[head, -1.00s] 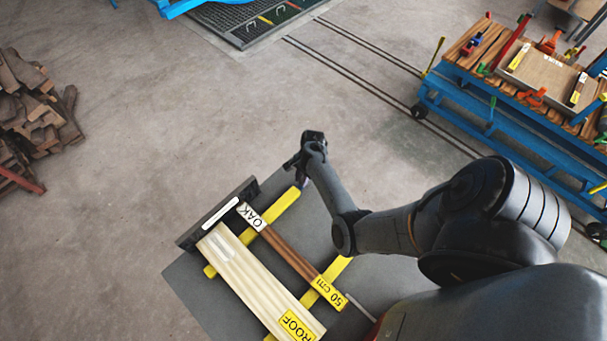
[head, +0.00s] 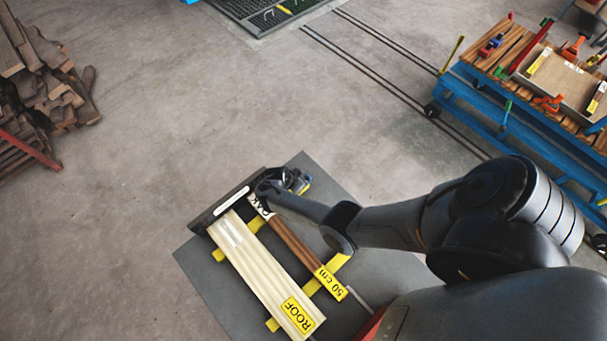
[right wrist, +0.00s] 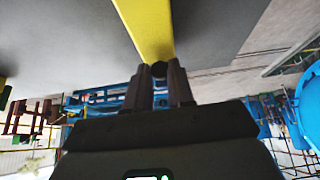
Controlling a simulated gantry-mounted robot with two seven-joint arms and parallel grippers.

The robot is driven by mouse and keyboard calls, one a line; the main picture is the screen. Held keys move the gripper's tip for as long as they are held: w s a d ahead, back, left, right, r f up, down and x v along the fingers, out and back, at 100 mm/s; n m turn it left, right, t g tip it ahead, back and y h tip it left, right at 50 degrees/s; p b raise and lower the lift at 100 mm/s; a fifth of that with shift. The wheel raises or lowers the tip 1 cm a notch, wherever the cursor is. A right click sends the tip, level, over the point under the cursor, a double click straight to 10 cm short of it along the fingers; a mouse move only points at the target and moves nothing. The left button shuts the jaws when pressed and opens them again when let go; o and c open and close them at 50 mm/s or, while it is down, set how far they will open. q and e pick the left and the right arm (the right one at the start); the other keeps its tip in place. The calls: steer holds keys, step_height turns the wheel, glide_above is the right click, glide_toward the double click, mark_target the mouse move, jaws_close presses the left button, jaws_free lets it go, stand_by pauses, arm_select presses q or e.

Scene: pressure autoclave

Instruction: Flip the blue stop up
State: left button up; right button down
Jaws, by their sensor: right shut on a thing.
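My right gripper (head: 298,182) is over the far end of the upper yellow bar on the grey table, beside the black fence. In the right wrist view my right gripper (right wrist: 166,72) has its fingers closed around a small dark round piece (right wrist: 159,70) at the end of the yellow bar (right wrist: 146,25). The fingertips hide part of it. No blue stop can be made out clearly; a small bluish patch shows at the gripper in the head view, and I cannot tell whether it is the stop. My left gripper is not in view.
A pale plank labelled ROOF (head: 265,275) and a brown oak strip (head: 296,246) lie across yellow bars on the grey table (head: 205,285). The black fence (head: 222,206) stands at their end. A blue cart (head: 530,125) is at upper right, a wood pile (head: 45,80) at left.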

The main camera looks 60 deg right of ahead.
steer(key=shift+w+a+f+h+b, duration=0.1)
steer(key=shift+a+f+h+b, duration=0.1)
steer(key=shift+f+h+b, duration=0.15)
steer(key=shift+r, duration=0.1)
steer(key=c, duration=1)
jaws_free()
steer(key=shift+w+a+r, duration=0.1)
steer(key=shift+a+r, duration=0.2)
steer(key=shift+r, duration=0.2)
steer(key=p+v, duration=0.2)
steer(key=v, duration=0.7)
steer(key=shift+a+r, duration=0.25)
steer(key=shift+a, duration=0.05)
